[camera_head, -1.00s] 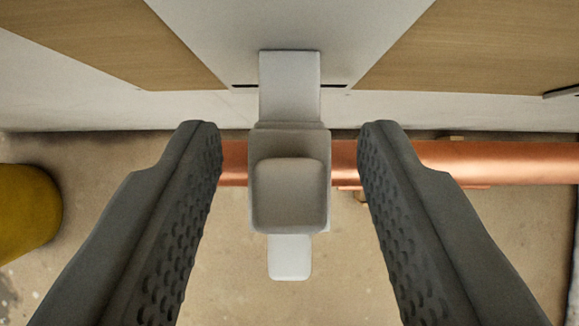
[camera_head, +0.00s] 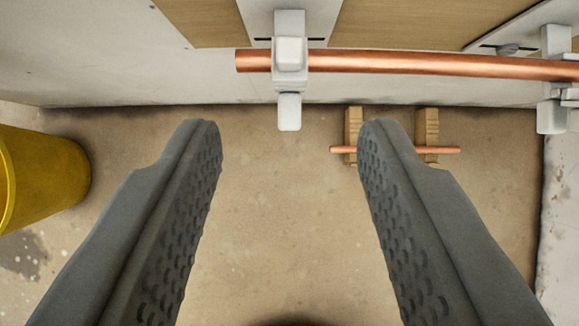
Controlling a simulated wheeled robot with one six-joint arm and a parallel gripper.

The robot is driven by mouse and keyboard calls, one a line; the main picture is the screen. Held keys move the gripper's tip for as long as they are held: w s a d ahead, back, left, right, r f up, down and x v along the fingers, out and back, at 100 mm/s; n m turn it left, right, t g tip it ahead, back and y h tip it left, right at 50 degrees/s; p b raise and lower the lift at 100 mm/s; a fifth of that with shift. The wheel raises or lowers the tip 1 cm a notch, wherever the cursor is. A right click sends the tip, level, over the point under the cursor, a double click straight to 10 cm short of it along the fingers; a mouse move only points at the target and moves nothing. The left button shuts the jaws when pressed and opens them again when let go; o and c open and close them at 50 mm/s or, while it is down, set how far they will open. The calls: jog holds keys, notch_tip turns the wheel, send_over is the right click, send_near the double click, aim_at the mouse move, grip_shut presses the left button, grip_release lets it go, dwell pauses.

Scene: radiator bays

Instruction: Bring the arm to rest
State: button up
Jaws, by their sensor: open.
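My gripper (camera_head: 290,140) is open and empty, with its two dark ribbed fingers wide apart over the floor. Ahead of the fingertips, a white clamp (camera_head: 289,68) on the wall holds a long copper pipe (camera_head: 420,65). The pipe's left end sticks out a little past the clamp. The pipe runs right to a second white clamp (camera_head: 553,90) at the picture's edge. My fingers do not appear to touch the clamp or the pipe.
A yellow bucket (camera_head: 40,180) stands on the floor at the left. A thinner copper pipe (camera_head: 400,150) lies across two wooden blocks (camera_head: 427,128), partly behind my right finger. Wooden panels (camera_head: 400,22) line the wall. The floor (camera_head: 290,230) between my fingers is clear.

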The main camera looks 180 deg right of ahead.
jog(key=shift+s+r, duration=0.3)
jog(key=shift+r, duration=0.05)
jog(key=s+r+t, duration=0.5)
jog(key=s+r, duration=1.6)
jog(key=r, duration=0.3)
jog(key=s+r+t, duration=0.2)
jog(key=s+r, duration=0.2)
jog(key=s, duration=0.9)
jog(key=s+r+t, duration=0.3)
jog(key=s+r, duration=0.2)
jog(key=s, duration=0.8)
jog(key=shift+r, duration=0.2)
